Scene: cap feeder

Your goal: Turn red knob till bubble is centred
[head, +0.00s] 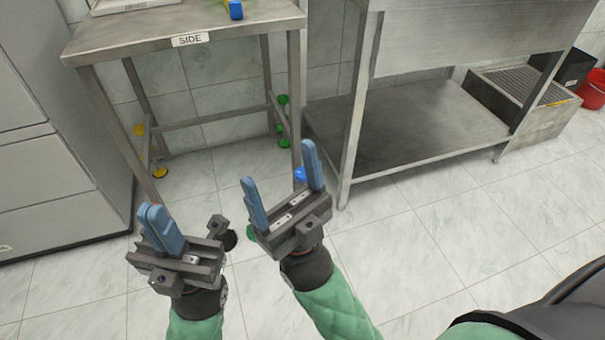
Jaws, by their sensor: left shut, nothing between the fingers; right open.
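No red knob and no bubble can be made out in this view. A small steel table (150,38) labelled SIDE stands at the upper left. Coloured round pieces sit at its legs: yellow (160,172), green (283,143) and blue (300,175). Another green piece (251,233) is partly hidden by my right gripper. My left gripper (152,212) is shut and empty, in front of the table's near left leg. My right gripper (279,165) is open and empty, its fingers spread near the near right leg and the blue piece. Neither visibly holds anything.
A blue object (235,9) lies on the tabletop beside a partly cut-off white device (130,4). A larger steel bench (420,125) with a low shelf stands right. A grey cabinet (50,180) borders the left. A red bucket (592,92) is far right.

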